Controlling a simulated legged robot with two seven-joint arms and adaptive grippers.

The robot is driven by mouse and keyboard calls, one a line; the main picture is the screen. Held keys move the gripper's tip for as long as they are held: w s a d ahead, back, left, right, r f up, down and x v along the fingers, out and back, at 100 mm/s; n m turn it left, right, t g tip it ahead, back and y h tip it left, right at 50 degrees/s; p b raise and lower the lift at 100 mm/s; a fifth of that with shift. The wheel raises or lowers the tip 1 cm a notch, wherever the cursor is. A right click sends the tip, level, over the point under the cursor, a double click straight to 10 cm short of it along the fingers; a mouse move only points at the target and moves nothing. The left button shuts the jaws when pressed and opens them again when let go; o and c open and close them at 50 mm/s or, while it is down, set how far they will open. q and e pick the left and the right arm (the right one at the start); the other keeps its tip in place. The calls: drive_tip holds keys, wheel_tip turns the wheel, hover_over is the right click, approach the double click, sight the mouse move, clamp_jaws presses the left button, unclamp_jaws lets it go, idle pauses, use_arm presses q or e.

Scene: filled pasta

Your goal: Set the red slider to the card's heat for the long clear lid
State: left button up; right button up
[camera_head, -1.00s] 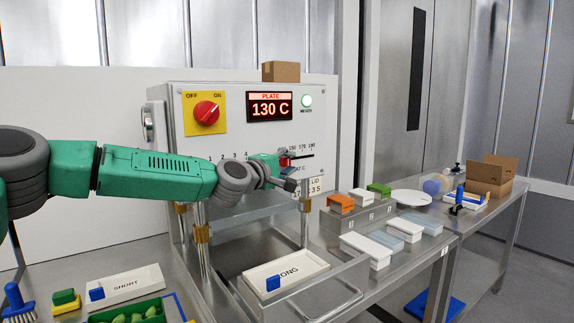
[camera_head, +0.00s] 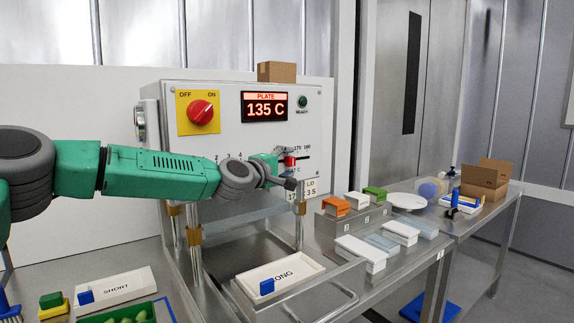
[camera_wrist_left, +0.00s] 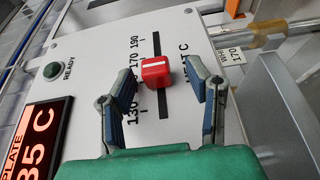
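The red slider (camera_head: 290,160) sits in a slot on the machine's front panel. In the left wrist view the red slider (camera_wrist_left: 157,72) is close to the 170 mark. My left gripper (camera_head: 286,168) is at the slider. In the left wrist view its fingers (camera_wrist_left: 160,75) stand apart on both sides of the slider, with gaps showing. The lid card (camera_head: 310,187) hangs below the scale, partly hidden by the gripper; in the left wrist view the card (camera_wrist_left: 233,55) reads 170. The plate display (camera_head: 265,106) reads 135 C. My right gripper is out of view.
The ready lamp (camera_head: 302,102) is dark. The red power knob (camera_head: 200,112) is on a yellow plate. A white tray marked LONG (camera_head: 300,264) lies below the panel. White and clear grey-blue boxes (camera_head: 383,241) stand on the right-hand table.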

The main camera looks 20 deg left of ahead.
use_arm(q)
drive_tip(key=shift+s+d, duration=0.15)
drive_tip(key=shift+d, duration=0.1)
drive_tip(key=shift+s, duration=0.35)
drive_tip(key=v, duration=1.1)
drive_tip(key=shift+a, duration=0.25)
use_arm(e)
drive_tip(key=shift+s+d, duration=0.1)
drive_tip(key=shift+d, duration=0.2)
use_arm(q)
drive_tip(key=shift+a+f, duration=0.1)
drive_tip(key=shift+a, duration=0.15)
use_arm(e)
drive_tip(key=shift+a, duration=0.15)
